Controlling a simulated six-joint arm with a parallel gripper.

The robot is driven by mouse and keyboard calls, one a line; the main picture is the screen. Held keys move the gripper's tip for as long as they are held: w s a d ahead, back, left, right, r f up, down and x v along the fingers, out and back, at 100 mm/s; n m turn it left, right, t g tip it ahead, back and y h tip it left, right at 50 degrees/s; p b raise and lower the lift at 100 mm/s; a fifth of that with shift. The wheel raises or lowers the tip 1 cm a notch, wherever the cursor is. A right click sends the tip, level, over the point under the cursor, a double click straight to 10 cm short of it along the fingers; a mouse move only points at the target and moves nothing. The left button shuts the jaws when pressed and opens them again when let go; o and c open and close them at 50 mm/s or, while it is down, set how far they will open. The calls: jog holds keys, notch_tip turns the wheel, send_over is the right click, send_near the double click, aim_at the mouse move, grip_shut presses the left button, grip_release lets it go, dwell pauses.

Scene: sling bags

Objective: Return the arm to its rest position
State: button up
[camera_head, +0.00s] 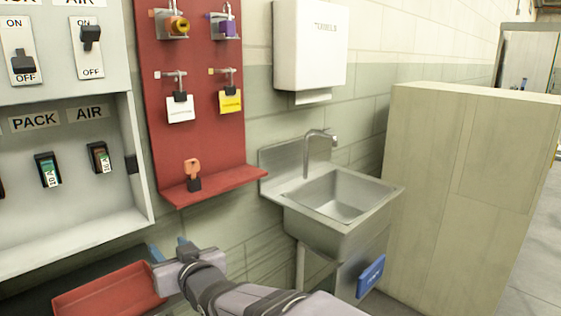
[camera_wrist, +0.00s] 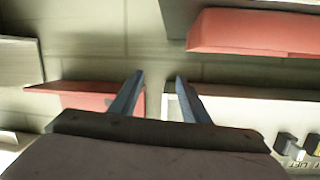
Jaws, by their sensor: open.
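My gripper (camera_head: 168,247) is at the lower left of the head view, in front of the wall below the red board. Its two blue fingers also show in the wrist view (camera_wrist: 160,79), spread apart with nothing between them. My gripper is open and empty. In the head view it appears beside the right end of a red tray (camera_head: 110,292). My forearm reaches in from the bottom edge.
A red board (camera_head: 205,110) with a shelf carries hanging locks and tags. A grey switch panel (camera_head: 60,235) is at left. A metal sink (camera_head: 340,195), a towel dispenser (camera_head: 310,45) and a tall pale cabinet (camera_head: 430,190) stand to the right.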

jog(key=s+d+f+m+g+h, duration=0.2)
jog(key=d+f+h, duration=0.2)
jog(key=d+f, duration=0.6)
jog(key=s+d+f+m+g+h, duration=0.1)
jog(key=s+d+f+g+h, duration=0.15)
jog(key=d+f, duration=0.75)
jog(key=s+d+f+m+g+h, duration=0.2)
jog(key=s+d+f+g, duration=0.15)
jog(key=s+d, duration=0.7)
jog(key=s+d+f+m+g+h, duration=0.15)
jog(key=s+d+g, duration=0.25)
jog(key=s+d, duration=0.6)
notch_tip(320, 180, up, 25)
jog(key=a+p, duration=0.1)
jog(key=p, duration=2.4)
jog(key=shift+a+f+p, duration=0.15)
jog(key=shift+p, duration=0.25)
